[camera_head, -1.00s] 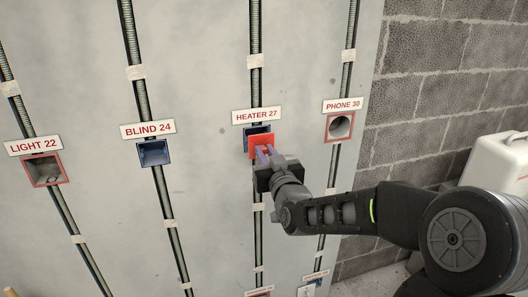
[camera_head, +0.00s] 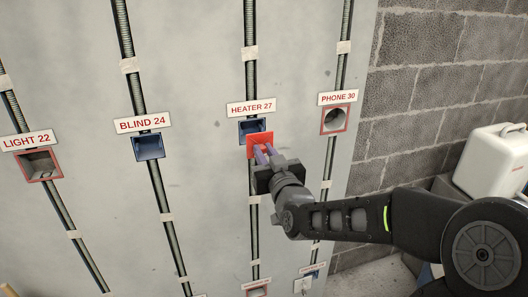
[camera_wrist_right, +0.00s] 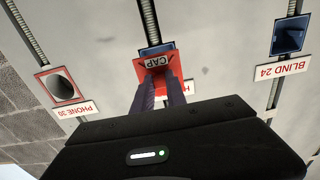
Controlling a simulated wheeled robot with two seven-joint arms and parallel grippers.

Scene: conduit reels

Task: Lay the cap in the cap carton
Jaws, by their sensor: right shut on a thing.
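A red square cap (camera_head: 260,140) is held at the tips of my right gripper (camera_head: 264,153), which is shut on it. In the right wrist view the cap (camera_wrist_right: 148,73) carries a "CAP" label, and the two fingers of my right gripper (camera_wrist_right: 160,92) reach it. The cap is just in front of and below the blue HEATER 27 box (camera_head: 251,127), covering its lower edge in the head view. Whether they touch I cannot tell. My left gripper is out of view. I cannot make out a cap carton in these frames.
The wall panel carries vertical conduits and other boxes: LIGHT 22 (camera_head: 39,165), BLIND 24 (camera_head: 150,147) and PHONE 30 (camera_head: 335,119). A white case (camera_head: 490,165) stands at the right by the block wall (camera_head: 440,90). More boxes show at the bottom edge.

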